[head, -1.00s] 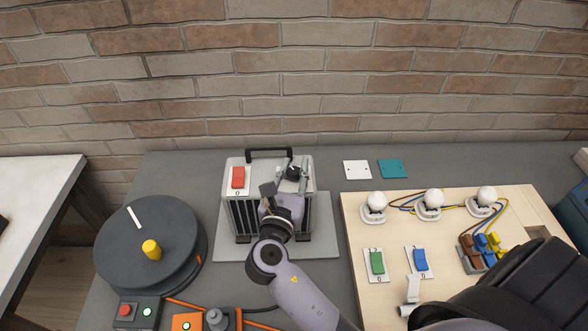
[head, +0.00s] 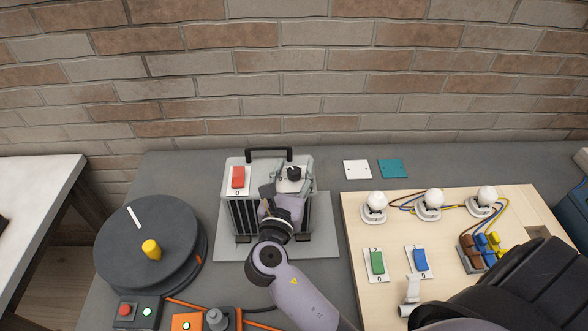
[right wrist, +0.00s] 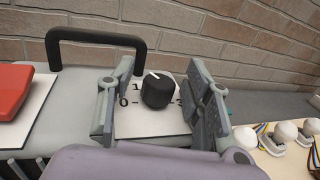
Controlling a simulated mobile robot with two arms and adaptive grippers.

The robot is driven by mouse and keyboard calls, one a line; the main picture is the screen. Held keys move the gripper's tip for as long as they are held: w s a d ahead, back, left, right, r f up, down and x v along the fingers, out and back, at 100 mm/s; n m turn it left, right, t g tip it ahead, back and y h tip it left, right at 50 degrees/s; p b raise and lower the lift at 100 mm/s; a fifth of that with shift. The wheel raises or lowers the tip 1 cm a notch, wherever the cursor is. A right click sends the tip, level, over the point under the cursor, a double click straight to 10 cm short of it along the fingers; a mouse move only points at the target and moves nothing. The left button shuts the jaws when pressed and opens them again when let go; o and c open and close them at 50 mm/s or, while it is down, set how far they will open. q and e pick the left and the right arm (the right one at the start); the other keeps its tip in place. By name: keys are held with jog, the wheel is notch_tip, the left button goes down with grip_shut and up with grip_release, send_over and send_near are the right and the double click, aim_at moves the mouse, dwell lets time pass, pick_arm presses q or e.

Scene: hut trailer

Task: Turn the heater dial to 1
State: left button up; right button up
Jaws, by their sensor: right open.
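The heater (head: 235,205) is a light grey box with a black handle, standing on a grey plate. Its round black dial (head: 294,172) sits on a white label on the top right. In the right wrist view the dial (right wrist: 158,92) has a white mark tilted up-left, near the 1; a 0 shows at the left of the label. My right gripper (right wrist: 156,103) is open, one finger on each side of the dial, with gaps visible. In the head view the gripper (head: 272,185) is over the heater's front top edge. My left gripper is not in view.
A red switch (head: 238,177) is left of the dial. A dark round turntable (head: 150,245) with a yellow knob stands left. A wooden board (head: 355,215) with bulbs and switches is right. White (head: 357,169) and teal (head: 392,169) squares lie behind it. A brick wall closes the back.

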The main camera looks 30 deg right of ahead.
jog(key=v, duration=1.1)
jog(key=shift+s+a, duration=0.2)
jog(key=shift+s, duration=0.1)
